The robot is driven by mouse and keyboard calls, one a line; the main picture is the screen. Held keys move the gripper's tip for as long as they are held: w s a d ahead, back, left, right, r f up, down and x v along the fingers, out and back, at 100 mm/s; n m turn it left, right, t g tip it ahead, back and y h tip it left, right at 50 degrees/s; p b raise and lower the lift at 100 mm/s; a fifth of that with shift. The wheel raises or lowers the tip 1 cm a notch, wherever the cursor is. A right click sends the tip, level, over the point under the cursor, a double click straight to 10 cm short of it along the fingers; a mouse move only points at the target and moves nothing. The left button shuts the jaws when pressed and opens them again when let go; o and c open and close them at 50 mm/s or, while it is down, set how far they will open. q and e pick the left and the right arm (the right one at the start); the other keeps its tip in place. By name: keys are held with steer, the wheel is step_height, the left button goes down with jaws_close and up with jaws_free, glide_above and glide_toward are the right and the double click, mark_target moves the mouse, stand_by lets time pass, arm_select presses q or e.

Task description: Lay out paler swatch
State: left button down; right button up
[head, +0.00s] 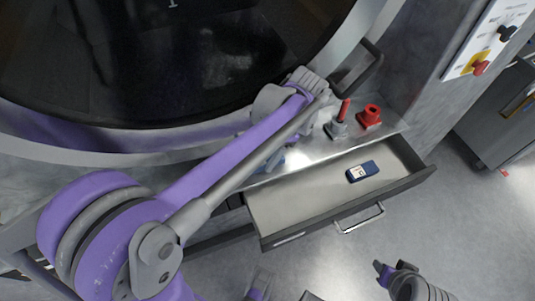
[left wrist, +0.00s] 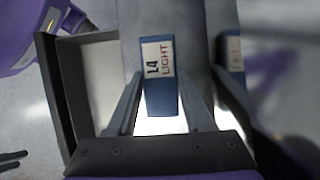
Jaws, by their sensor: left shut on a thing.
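My left gripper (left wrist: 160,88) is shut on a blue swatch (left wrist: 162,96) with a white label reading "L4 LIGHT", seen in the left wrist view. In the head view my left arm hides most of this gripper, near the metal ledge. A dark blue swatch (head: 362,171) with a white label lies in the open drawer; its writing is too small to read. A blurred blue labelled shape (left wrist: 236,54) shows at the right of the left wrist view; I cannot tell whether it is a reflection. Part of my right arm (head: 410,284) shows at the bottom; its jaw state is unclear.
The pale open drawer (head: 290,205) has bare floor around its swatch. On the metal ledge (head: 305,152) stand a grey fixture with a red handle (head: 341,116) and a red block (head: 369,116). A large round washer door (head: 180,60) fills the upper left.

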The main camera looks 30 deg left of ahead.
arm_select(q)
steer(key=c, duration=0.6)
jaws_free()
steer(key=shift+r, duration=0.25)
steer(key=p+v, duration=0.1)
steer(key=v, duration=1)
steer(key=shift+w+d+r+p, duration=0.1)
steer(key=shift+w+r+p, duration=0.05)
steer(key=shift+r+p, duration=0.2)
